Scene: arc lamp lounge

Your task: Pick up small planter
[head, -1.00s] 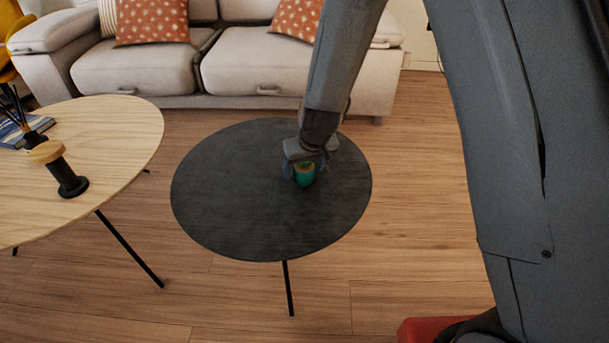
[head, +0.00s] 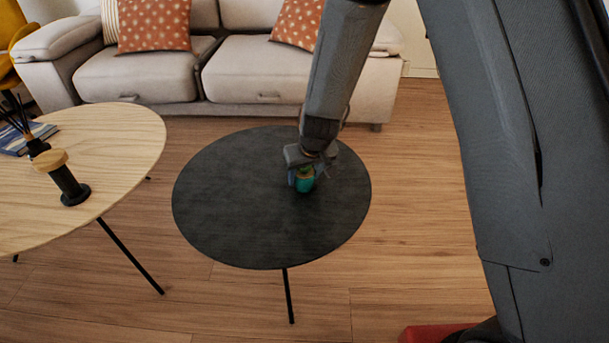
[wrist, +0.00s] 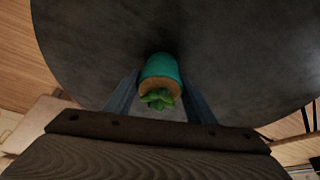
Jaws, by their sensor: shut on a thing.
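The small planter (head: 305,184) is a teal pot with a tan rim and a green plant. It is at the right part of the round black table (head: 240,210). My gripper (head: 305,173) is over it from above, with its fingers shut on the pot's sides. In the wrist view the planter (wrist: 160,72) sits between the two blue-grey fingers, its green leaves toward the camera. I cannot tell whether its base touches the table top or is slightly above it.
A light wooden table (head: 120,140) stands at the left, with a black holder with a wooden top (head: 65,180), a reed diffuser and a blue book (head: 20,138). A beige sofa (head: 250,75) with patterned cushions is behind. The rest of the black table is bare.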

